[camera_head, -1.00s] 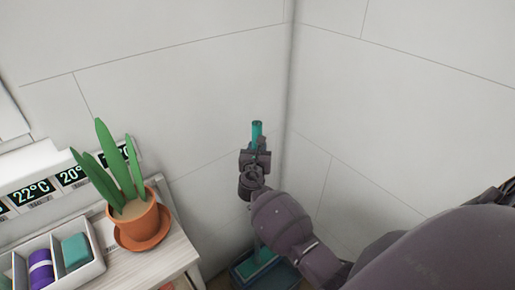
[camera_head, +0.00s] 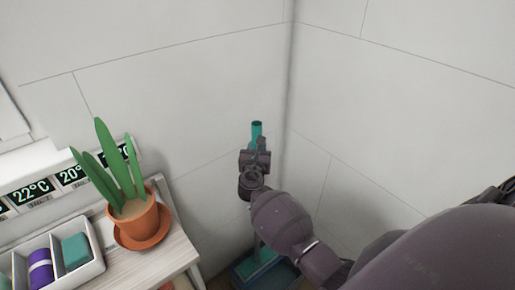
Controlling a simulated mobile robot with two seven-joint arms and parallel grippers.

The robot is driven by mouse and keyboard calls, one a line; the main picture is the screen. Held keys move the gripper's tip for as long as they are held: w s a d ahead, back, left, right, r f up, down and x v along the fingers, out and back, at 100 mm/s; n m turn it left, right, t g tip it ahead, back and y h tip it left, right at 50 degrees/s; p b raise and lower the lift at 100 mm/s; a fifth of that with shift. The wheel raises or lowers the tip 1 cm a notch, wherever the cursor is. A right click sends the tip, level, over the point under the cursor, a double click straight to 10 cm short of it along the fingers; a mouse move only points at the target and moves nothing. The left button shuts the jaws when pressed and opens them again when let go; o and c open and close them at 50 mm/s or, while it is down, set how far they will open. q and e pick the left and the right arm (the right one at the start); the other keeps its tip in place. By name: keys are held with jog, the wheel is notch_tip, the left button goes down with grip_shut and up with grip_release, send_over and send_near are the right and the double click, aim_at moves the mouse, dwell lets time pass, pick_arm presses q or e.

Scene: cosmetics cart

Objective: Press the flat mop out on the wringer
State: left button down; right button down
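The teal mop handle (camera_head: 256,132) stands upright near the room corner. My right gripper (camera_head: 255,158) is around the handle a little below its top and appears shut on it. My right wrist and forearm cover most of the handle below. A teal and dark blue shape (camera_head: 258,268), which looks like the mop head in or on the wringer, shows at the bottom of the view, partly hidden by my arm. I cannot tell how the mop head and wringer touch. My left gripper is not in view.
A white wooden cart (camera_head: 178,255) stands at the left. On it are a potted plant (camera_head: 138,222) on a terracotta saucer and a white divided box (camera_head: 92,268) with coloured items. White walls meet close behind the handle.

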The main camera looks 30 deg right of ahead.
jog(key=shift+s+f, duration=0.15)
jog(key=shift+f, duration=0.2)
dwell(0.8)
jog(key=shift+r+p, duration=0.15)
jog(key=shift+p, duration=0.2)
dwell(0.3)
jog(key=shift+r, duration=0.15)
dwell(0.7)
dwell(0.7)
jog(key=shift+p, duration=0.3)
dwell(0.5)
dwell(0.4)
dwell(0.5)
jog(key=shift+p, duration=0.35)
dwell(0.7)
